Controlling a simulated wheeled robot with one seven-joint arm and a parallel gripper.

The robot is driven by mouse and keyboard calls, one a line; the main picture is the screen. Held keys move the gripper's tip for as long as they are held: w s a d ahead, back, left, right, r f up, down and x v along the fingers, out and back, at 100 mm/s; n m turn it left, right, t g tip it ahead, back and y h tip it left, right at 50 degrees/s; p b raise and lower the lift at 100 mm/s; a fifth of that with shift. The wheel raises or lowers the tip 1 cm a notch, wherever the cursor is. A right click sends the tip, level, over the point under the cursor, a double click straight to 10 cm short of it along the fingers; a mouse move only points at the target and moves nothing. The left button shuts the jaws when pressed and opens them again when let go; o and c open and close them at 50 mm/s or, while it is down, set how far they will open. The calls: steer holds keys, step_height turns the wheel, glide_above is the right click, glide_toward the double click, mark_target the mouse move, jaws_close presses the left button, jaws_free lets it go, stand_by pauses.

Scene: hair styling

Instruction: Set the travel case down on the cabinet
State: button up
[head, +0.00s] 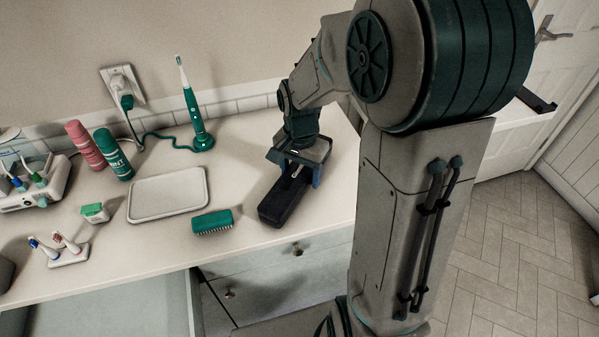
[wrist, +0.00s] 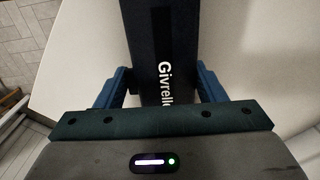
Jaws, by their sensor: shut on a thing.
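The travel case (head: 273,209) is a long black box at the right end of the cabinet top (head: 330,215). My gripper (head: 294,176) is above its rear part and is shut on it, with a finger on each side. In the wrist view the case (wrist: 143,40) runs away from my gripper (wrist: 165,85) between the two blue fingers, with white "Givrelle" lettering on it. The case is at or very close to the cabinet top; I cannot tell whether it touches. Its rear end is partly hidden by my gripper.
A green brush (head: 212,222) lies just left of the case, and an empty white tray (head: 168,194) is beyond it. A green electric toothbrush (head: 194,112) stands behind, its cord running to the wall plug. The cabinet's front edge is close to the case's near end.

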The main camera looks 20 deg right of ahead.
steer(key=shift+f, duration=0.3)
steer(key=shift+f, duration=0.2)
steer(key=o, duration=1.1)
steer(key=shift+o, duration=0.2)
step_height(320, 180, up, 12)
steer(key=s+f+n+t, duration=0.1)
steer(key=s+n+t, duration=0.1)
steer(key=s+n, duration=0.6)
steer(key=shift+s+a+n+t+p, duration=0.3)
steer(key=shift+s+n+t+p, duration=0.1)
steer(key=shift+s, duration=2.2)
